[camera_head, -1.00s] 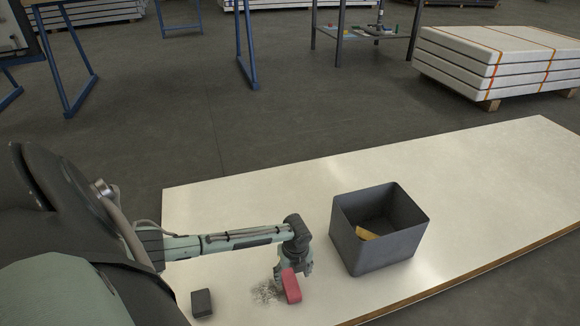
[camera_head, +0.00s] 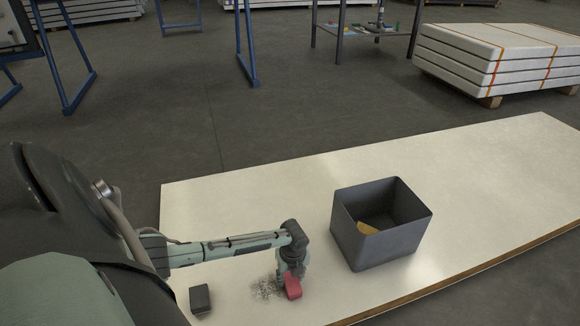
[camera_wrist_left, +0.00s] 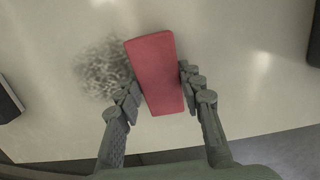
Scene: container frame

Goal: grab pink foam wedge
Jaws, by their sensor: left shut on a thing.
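The pink foam wedge (camera_head: 292,288) is a reddish-pink block at the front of the pale table. In the left wrist view the wedge (camera_wrist_left: 156,72) lies between the two fingers of my left gripper (camera_wrist_left: 160,92), which is shut on it. In the head view my left gripper (camera_head: 290,276) points down over the wedge, and its fingers are partly hidden. I cannot tell whether the wedge touches the table. My right gripper is not in view.
A small dark block (camera_head: 200,299) lies to the left.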

